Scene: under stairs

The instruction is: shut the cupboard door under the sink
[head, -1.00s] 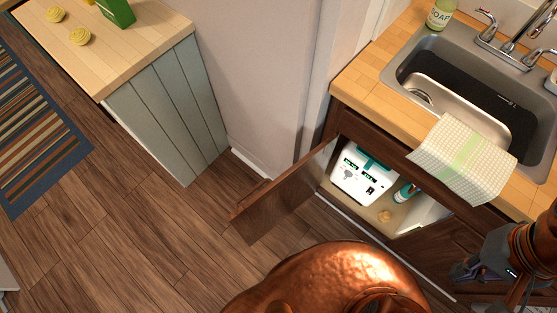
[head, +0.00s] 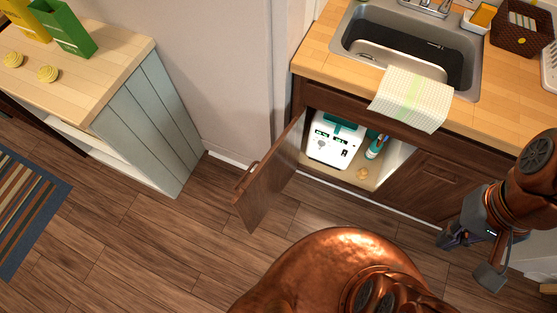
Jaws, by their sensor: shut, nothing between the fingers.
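The cupboard door (head: 269,178) under the sink stands open, swung out to the left of its opening, with a handle (head: 247,176) near its free edge. Inside the cupboard (head: 378,183) are a white box-shaped item (head: 333,146) with a teal top, a teal bottle (head: 376,147) and a small tan lump (head: 362,173). My gripper (head: 462,238) is at the lower right, in front of the closed cabinet front. It is shut and empty, well apart from the open door.
The sink (head: 405,50) is set in a wooden counter (head: 320,60), with a checked towel (head: 412,98) hanging over its front edge. A grey-green panelled cabinet (head: 150,120) stands at the left. The wooden floor (head: 190,240) between it and the door is clear.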

